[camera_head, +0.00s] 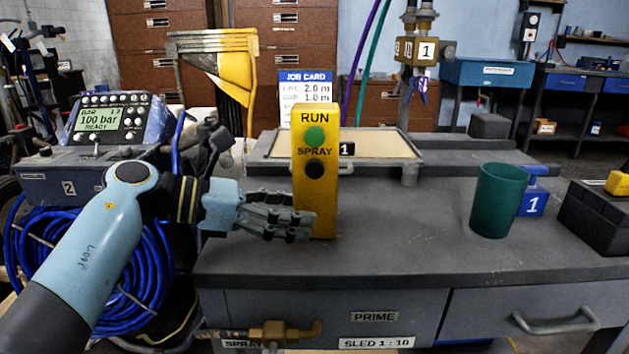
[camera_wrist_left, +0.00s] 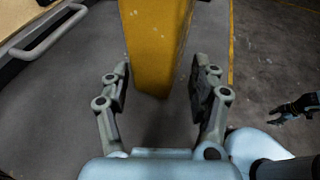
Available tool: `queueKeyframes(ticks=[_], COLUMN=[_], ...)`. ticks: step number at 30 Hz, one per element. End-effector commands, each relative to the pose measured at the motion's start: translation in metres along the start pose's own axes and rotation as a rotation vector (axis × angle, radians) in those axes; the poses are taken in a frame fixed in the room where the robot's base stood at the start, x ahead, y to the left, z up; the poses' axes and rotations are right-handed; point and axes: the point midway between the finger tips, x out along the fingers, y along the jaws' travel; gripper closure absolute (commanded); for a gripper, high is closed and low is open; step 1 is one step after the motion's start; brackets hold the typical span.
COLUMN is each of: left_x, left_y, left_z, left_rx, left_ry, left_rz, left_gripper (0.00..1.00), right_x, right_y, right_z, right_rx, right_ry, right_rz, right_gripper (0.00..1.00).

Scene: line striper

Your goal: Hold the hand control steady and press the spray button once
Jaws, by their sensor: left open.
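The hand control (camera_head: 324,190) is a tall yellow box standing upright on the grey bench. A green button (camera_head: 315,136) sits under the word RUN, and the black spray button (camera_head: 314,169) sits under SPRAY. My left gripper (camera_head: 303,226) is open at the control's lower left, its fingers overlapping the base in the head view. In the left wrist view the yellow control (camera_wrist_left: 157,45) stands ahead, between the lines of the two spread fingers (camera_wrist_left: 160,72); contact does not show. My right gripper (camera_wrist_left: 292,108) is small at the right edge there, its opening unclear.
A display unit (camera_head: 105,120) reads 100 bar READY at left. Bench between control and cup is clear.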

Motion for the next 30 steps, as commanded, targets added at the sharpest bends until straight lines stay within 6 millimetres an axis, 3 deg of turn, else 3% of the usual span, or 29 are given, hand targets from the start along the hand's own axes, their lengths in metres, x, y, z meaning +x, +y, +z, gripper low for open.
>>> queueKeyframes(ticks=[7, 19, 27, 30], left_x=[0.026, 0.031, 0.031, 0.031], left_y=[0.000, 0.000, 0.000, 0.000], left_z=[-0.002, -0.001, -0.001, -0.001], left_rx=[-0.002, -0.001, -0.001, -0.001], left_ry=[-0.001, 0.000, 0.000, 0.000], left_rz=[0.000, 0.001, 0.001, 0.001], left_gripper=[0.38, 0.38, 0.73, 0.74], right_x=[0.012, 0.013, 0.013, 0.013], right_y=[0.001, 0.002, 0.002, 0.002], right_z=[0.005, 0.005, 0.005, 0.006], right_rx=[-0.002, -0.002, -0.002, -0.002], right_ry=[-0.008, -0.008, -0.009, -0.009], right_rz=[0.002, 0.003, 0.003, 0.003], right_gripper=[0.60, 0.60, 0.60, 0.60])
